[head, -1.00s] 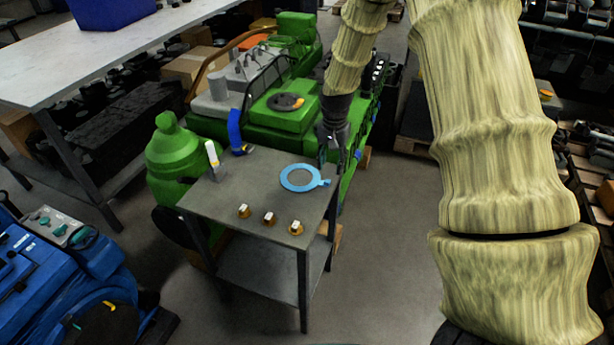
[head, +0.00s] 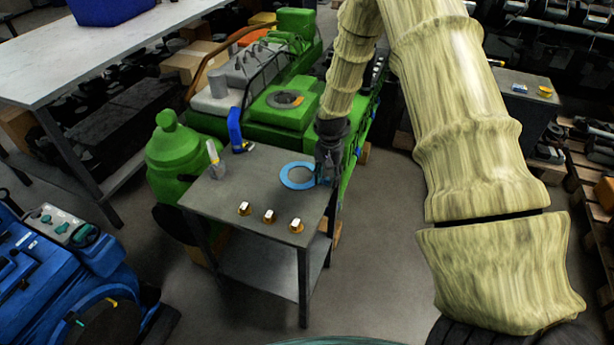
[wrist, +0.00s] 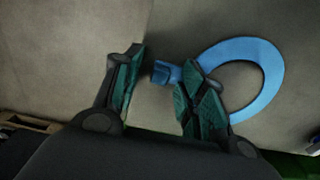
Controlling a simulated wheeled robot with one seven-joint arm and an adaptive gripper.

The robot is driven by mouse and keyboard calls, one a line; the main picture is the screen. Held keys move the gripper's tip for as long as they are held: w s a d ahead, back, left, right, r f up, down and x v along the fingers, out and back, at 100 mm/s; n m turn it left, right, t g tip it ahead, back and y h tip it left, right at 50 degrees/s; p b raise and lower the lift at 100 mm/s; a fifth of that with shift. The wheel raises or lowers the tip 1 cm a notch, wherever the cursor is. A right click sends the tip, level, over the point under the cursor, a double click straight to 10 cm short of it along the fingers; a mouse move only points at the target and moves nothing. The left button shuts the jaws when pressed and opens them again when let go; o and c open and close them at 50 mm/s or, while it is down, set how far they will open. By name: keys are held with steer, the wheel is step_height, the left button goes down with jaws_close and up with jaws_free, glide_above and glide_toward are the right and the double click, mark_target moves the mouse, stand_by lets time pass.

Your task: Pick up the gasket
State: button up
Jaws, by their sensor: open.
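The gasket is a flat blue ring with a small tab (head: 297,176), lying on the grey table (head: 225,192) near its right edge. It also shows in the wrist view (wrist: 270,75), right of centre, with its tab pointing left. My gripper (head: 326,178) is at the table's right edge, by the tab. In the wrist view my gripper (wrist: 160,88) is open, and the tab reaches into the gap between the fingers. The right finger overlaps part of the ring and hides where the tab joins it. I cannot tell whether the fingers touch the gasket.
Several small white-topped brass parts (head: 268,216) stand along the table's front. A grey-and-white tool (head: 215,160) and a blue bent hose (head: 237,130) stand at the back left. The green engine (head: 270,110) is close behind the table. Floor is clear in front.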

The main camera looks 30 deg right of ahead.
jaws_close()
stand_by(0.4)
